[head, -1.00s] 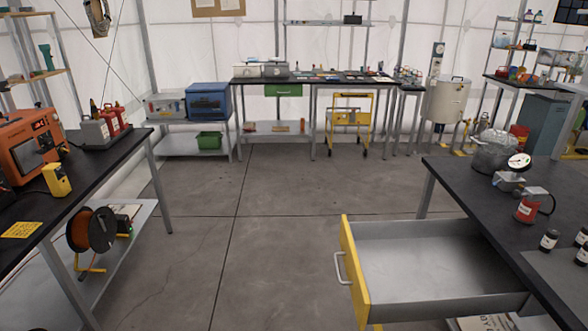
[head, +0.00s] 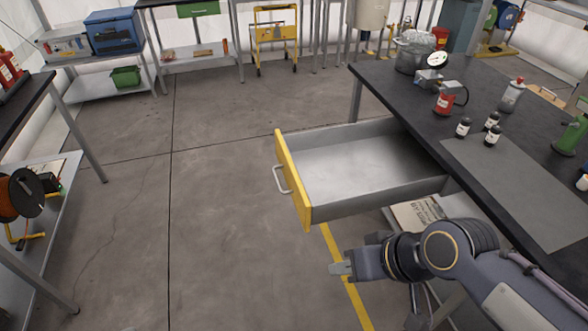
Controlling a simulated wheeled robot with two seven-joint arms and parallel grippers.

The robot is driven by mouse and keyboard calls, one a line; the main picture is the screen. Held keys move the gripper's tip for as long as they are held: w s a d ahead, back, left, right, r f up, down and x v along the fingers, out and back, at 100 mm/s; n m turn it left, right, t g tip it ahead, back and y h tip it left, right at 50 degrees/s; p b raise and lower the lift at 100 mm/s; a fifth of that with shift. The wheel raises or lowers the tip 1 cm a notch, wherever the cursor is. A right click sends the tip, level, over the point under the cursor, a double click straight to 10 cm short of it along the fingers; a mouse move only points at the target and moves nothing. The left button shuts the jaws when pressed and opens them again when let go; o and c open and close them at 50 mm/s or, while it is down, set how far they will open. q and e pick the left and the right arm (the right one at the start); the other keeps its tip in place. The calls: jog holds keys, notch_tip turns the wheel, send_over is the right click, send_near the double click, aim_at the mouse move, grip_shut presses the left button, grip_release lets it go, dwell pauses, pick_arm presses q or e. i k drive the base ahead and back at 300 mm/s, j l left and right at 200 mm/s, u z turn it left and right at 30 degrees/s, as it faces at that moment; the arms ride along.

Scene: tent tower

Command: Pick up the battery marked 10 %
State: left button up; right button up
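No battery with a readable 10 % mark shows. My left gripper is out of view.
The drawer (head: 294,180) with a yellow front is pulled out and looks empty. A red container (head: 446,100), a spray can (head: 511,96) and a green item (head: 571,135) stand on the black table (head: 390,88).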

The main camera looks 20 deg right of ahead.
aim_at(494, 116)
jog(key=z, duration=2)
